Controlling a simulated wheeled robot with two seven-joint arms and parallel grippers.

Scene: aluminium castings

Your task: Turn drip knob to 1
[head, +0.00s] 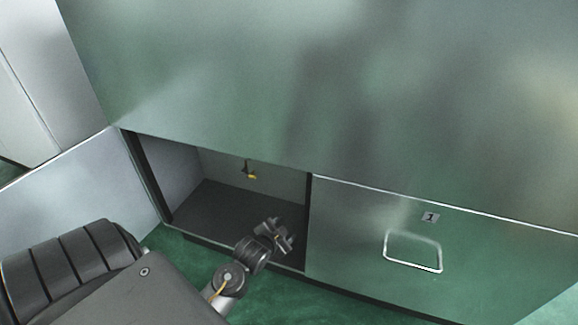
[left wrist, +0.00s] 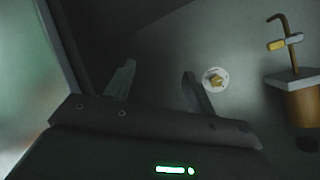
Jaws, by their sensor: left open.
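A small yellow knob on a round white plate (left wrist: 215,80), which looks like the drip knob, sits on the cabinet's inner wall in the left wrist view. Its pointer setting is too small to read. My left gripper (head: 284,236) is at the open front of the cabinet in the head view. In the left wrist view the left gripper (left wrist: 158,82) is open and empty, its two fingers apart. The knob shows just right of the right finger, not between the fingers. My right gripper is in neither view.
A bent brown pipe with a yellow-and-white handle (left wrist: 284,43) rises from a brass-coloured canister (left wrist: 300,103). A small yellow fitting (head: 251,177) hangs inside the cabinet. The open cabinet door (head: 85,190) stands left; a closed door with a handle (head: 413,267) is right.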

